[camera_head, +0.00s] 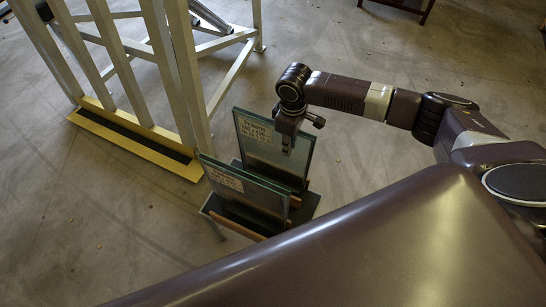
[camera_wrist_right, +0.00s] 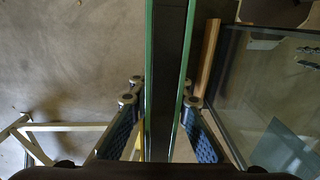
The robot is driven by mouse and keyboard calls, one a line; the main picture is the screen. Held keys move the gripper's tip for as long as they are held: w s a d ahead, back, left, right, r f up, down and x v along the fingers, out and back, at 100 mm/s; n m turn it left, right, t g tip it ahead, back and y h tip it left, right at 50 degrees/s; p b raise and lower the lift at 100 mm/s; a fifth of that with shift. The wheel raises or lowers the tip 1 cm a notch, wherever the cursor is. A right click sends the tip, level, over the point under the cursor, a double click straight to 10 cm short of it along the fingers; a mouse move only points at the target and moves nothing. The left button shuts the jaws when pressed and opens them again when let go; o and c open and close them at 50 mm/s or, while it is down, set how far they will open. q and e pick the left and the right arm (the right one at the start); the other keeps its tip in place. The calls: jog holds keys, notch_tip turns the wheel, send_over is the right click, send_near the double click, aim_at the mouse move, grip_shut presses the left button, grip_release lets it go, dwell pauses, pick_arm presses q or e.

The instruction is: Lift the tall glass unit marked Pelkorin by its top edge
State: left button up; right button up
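Two glass units with paper labels stand on edge in a low rack (camera_head: 226,222). The farther, taller unit (camera_head: 264,155) bears a label that seems to read Pelkorin, though the print is small. The nearer unit (camera_head: 262,203) has another label, too blurred to read. My right gripper (camera_head: 287,146) points down over the top edge of the taller unit. In the right wrist view its fingers (camera_wrist_right: 162,98) straddle the green-edged, dark-cored unit (camera_wrist_right: 163,60). Both fingertips lie close against its faces and look shut on it. My left gripper is not seen.
A pale metal frame (camera_head: 180,70) with a yellow foot strip (camera_head: 125,140) stands left of the rack. Wooden bars of the rack show beside the units. A dark brown surface fills the lower right foreground.

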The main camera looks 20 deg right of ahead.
grip_shut()
jog(key=shift+w+r, duration=0.2)
jog(key=shift+w, duration=0.05)
jog(key=shift+r, duration=0.1)
